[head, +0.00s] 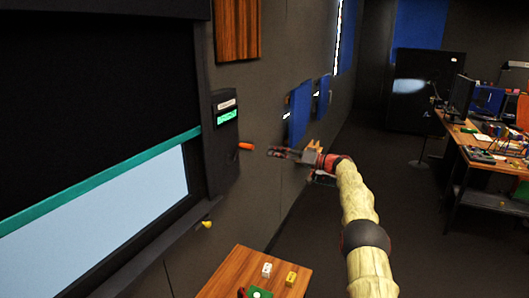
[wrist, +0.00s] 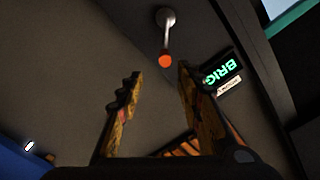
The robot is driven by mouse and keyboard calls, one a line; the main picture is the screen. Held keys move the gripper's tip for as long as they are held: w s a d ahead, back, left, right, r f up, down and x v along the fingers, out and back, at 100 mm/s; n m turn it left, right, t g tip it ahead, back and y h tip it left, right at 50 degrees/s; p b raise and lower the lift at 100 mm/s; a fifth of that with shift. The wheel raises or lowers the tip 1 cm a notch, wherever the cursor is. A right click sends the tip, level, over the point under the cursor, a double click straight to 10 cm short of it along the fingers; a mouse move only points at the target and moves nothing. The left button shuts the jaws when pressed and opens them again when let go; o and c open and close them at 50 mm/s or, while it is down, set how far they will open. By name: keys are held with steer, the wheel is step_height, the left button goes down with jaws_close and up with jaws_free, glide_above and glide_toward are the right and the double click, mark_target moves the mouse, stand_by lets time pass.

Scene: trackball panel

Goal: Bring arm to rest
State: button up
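My arm (head: 360,225) reaches forward from the lower right in the head view.
A wooden table (head: 230,280) with small blocks (head: 266,270) and a green-based trackball (head: 257,293) stands below left of my arm. A large framed screen (head: 100,230) fills the left. Blue panels (head: 300,112) hang beyond the gripper. A cluttered desk (head: 485,150) stands right; floor between is clear.

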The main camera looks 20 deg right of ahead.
step_height(320, 180, down, 16)
steer(key=s+m+g+h, duration=0.2)
steer(key=m+g+h, duration=0.1)
steer(key=m, duration=0.3)
steer(key=s+a+f+m+g+h, duration=0.1)
steer(key=s+a+f+g+h, duration=0.2)
steer(key=s, duration=0.6)
steer(key=s+a+r+n+g+h, duration=0.1)
steer(key=s+a+r+h, duration=0.3)
steer(key=s, duration=1.2)
steer(key=s+a+r+n+g+h, duration=0.15)
steer(key=s+a, duration=0.35)
steer(key=s, duration=1)
steer(key=s+a+r+n+g+h, duration=0.15)
steer(key=s+a, duration=0.35)
steer(key=s, duration=1.1)
steer(key=s+a+r+n+t+p, duration=0.1)
steer(key=s+a+r+t, duration=0.1)
steer(key=s+a+r, duration=0.1)
step_height(320, 180, up, 3)
steer(key=shift+s+a+f+n+t, duration=0.1)
steer(key=shift+s+a+n+t, duration=0.3)
steer(key=shift+s, duration=0.45)
